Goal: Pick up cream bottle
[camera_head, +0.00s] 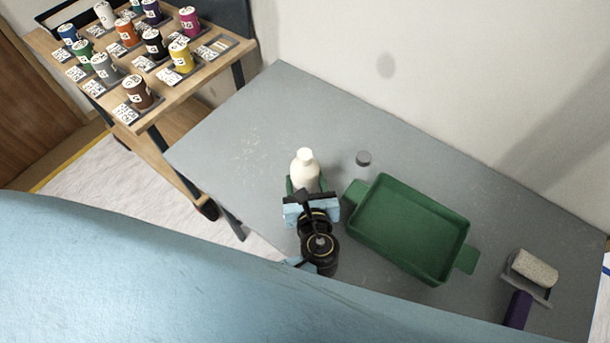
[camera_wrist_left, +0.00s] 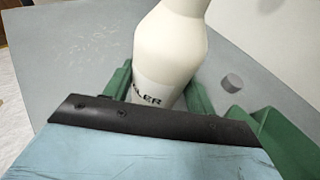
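The cream bottle (camera_head: 305,172) stands upright near the middle of the grey table, with a narrower neck on top. In the left wrist view the bottle (camera_wrist_left: 172,48) shows large, with dark lettering low on its side. My left gripper (camera_head: 306,190) is at the near side of the bottle. Its green fingers (camera_wrist_left: 160,88) lie on either side of the lower body, very close to it. I cannot tell whether both fingers press on it. The bottle's base is hidden behind the gripper. My right gripper is not in view.
A green tray (camera_head: 462,243) with side handles lies just right of the gripper. A small grey cylinder (camera_head: 363,158) is behind the tray. A roller (camera_head: 533,268) lies at the far right. A wooden rack (camera_head: 178,92) of paint cans stands at left. The table's left part is clear.

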